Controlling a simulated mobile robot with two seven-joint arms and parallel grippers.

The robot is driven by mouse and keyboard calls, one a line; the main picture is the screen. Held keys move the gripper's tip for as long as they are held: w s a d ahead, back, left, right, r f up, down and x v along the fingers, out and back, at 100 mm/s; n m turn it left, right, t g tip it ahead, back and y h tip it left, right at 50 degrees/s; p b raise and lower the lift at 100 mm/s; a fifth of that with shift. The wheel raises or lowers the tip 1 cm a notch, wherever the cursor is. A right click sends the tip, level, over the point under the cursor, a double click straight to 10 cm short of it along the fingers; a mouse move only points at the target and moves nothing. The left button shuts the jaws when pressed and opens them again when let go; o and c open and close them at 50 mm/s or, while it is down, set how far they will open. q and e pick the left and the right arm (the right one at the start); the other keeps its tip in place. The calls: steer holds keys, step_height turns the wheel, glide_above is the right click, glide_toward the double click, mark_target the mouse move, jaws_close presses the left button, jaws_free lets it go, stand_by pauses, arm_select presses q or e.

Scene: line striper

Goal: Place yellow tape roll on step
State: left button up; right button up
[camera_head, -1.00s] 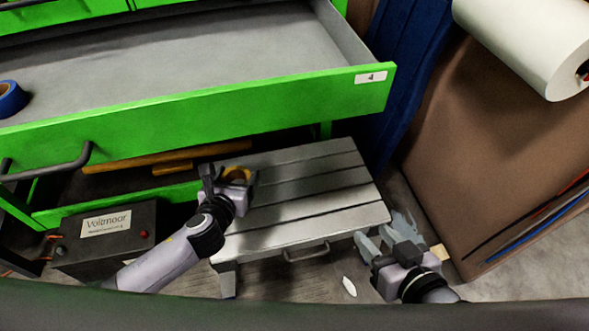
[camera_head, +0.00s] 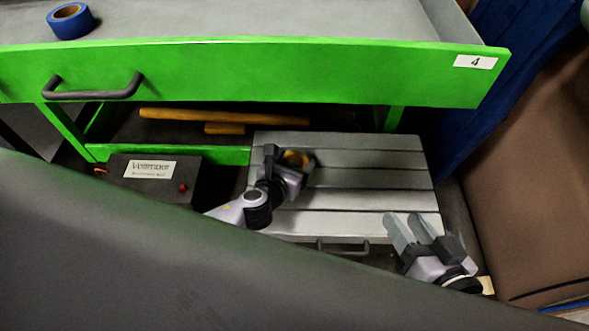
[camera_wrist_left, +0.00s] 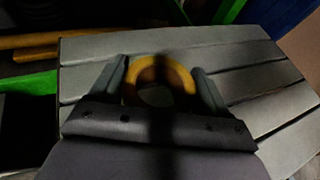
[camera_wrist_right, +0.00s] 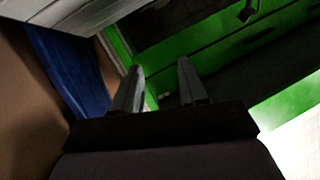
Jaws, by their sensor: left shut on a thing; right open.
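The yellow tape roll (camera_head: 295,158) is between the fingers of my left gripper (camera_head: 290,162), which is shut on it. In the left wrist view the roll (camera_wrist_left: 160,78) shows as a ring between the two fingers, over the slatted grey step (camera_wrist_left: 235,90). The step (camera_head: 370,178) stands in front of the green drawer unit, and the roll is over its left part. I cannot tell whether the roll touches the slats. My right gripper (camera_head: 412,230) is open and empty at the step's front right; its fingers also show apart in the right wrist view (camera_wrist_right: 158,88).
An open green drawer (camera_head: 250,72) marked 4 overhangs the back, with a blue tape roll (camera_head: 70,20) in it. A black battery (camera_head: 155,178) stands left of the step. Yellow bars (camera_head: 225,118) lie behind. The step's right part is clear.

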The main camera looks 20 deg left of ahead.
arm_select(q)
steer(key=shift+f+b, duration=0.35)
steer(key=shift+f, duration=0.7)
steer(key=o, duration=1)
steer(key=shift+o, duration=0.2)
